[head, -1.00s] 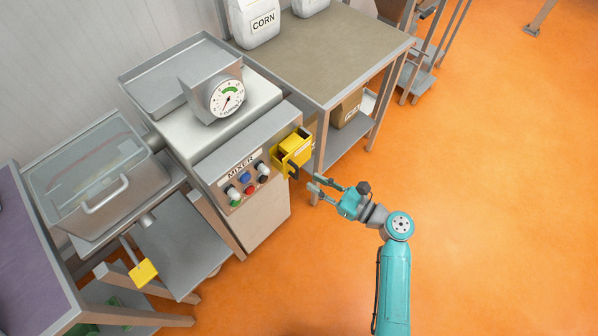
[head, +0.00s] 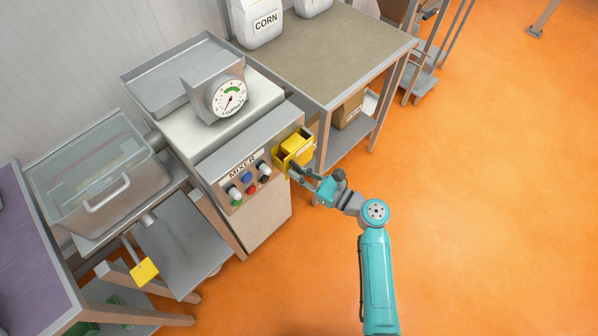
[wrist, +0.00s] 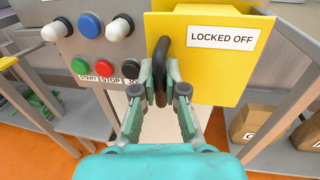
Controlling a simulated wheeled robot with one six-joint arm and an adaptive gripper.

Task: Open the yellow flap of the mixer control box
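The yellow box with its flap (head: 291,151) is on the right end of the mixer control panel. In the wrist view the yellow flap (wrist: 208,85) fills the upper right, with a "LOCKED OFF" label. A black curved handle (wrist: 163,48) stands out at its left side. My gripper (head: 297,174) is at the front of the flap. In the wrist view the fingers of my gripper (wrist: 161,76) stand on either side of the handle's lower part and look open. Whether either finger touches the handle cannot be told. The handle is largely hidden by the fingers in the head view.
Mixer buttons (wrist: 90,25), with start and stop labels, lie just left of the flap. A steel table (head: 330,55) with a corn container (head: 262,22) stands behind to the right, with boxes (wrist: 250,125) on its lower shelf. The orange floor (head: 480,200) to the right is clear.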

